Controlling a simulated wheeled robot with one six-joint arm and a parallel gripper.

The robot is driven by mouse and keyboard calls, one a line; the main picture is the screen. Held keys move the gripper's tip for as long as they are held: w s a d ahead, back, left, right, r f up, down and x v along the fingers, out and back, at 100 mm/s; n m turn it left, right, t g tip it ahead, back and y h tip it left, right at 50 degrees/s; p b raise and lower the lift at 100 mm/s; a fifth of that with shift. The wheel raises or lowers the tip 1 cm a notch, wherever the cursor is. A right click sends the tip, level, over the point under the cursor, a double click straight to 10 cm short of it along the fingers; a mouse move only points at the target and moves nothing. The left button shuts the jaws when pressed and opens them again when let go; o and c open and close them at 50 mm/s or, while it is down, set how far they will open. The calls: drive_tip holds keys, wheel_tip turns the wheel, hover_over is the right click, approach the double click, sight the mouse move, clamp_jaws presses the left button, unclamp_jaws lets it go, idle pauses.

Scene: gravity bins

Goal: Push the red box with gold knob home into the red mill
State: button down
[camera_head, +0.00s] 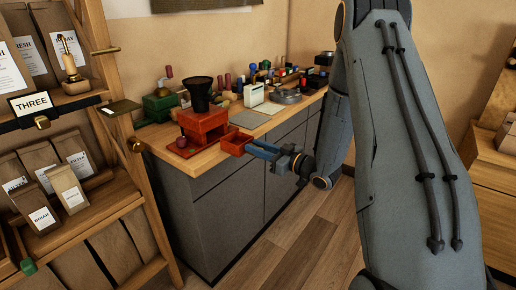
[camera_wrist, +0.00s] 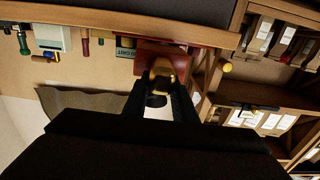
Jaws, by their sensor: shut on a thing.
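The red mill (camera_head: 204,126) with its black hopper stands on the wooden counter, left of centre in the head view. The red box (camera_head: 236,141) is just to its right, at the counter's front edge. How far the box reaches into the mill is hard to tell. My gripper (camera_head: 254,149) comes from the right and is shut at the box's outer end. In the wrist view the gold knob (camera_wrist: 161,70) sits between the fingertips of my gripper (camera_wrist: 161,82), with the red box (camera_wrist: 148,50) beyond it. The mill's opening is hidden.
The counter (camera_head: 225,155) carries a grey mat (camera_head: 249,119), a cream box (camera_head: 254,95), a green mill (camera_head: 159,104) and several handled tools behind. A wooden shelf (camera_head: 115,215) with paper bags stands close at left. The floor (camera_head: 300,235) before the cabinet is clear.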

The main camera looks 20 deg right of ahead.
sight(245, 143)
drive_tip(key=shift+b+x, duration=0.55)
drive_tip(key=shift+x, duration=2.05)
drive_tip(key=shift+w+a, duration=0.4)
drive_tip(key=shift+w, duration=0.2)
drive_tip(key=shift+s+d+r+p, duration=0.1)
drive_tip(key=shift+s+d+p, duration=0.05)
drive_tip(key=shift+s+p, duration=0.2)
idle(3.9)
drive_tip(key=shift+w+a, duration=0.2)
drive_tip(key=shift+w, duration=0.15)
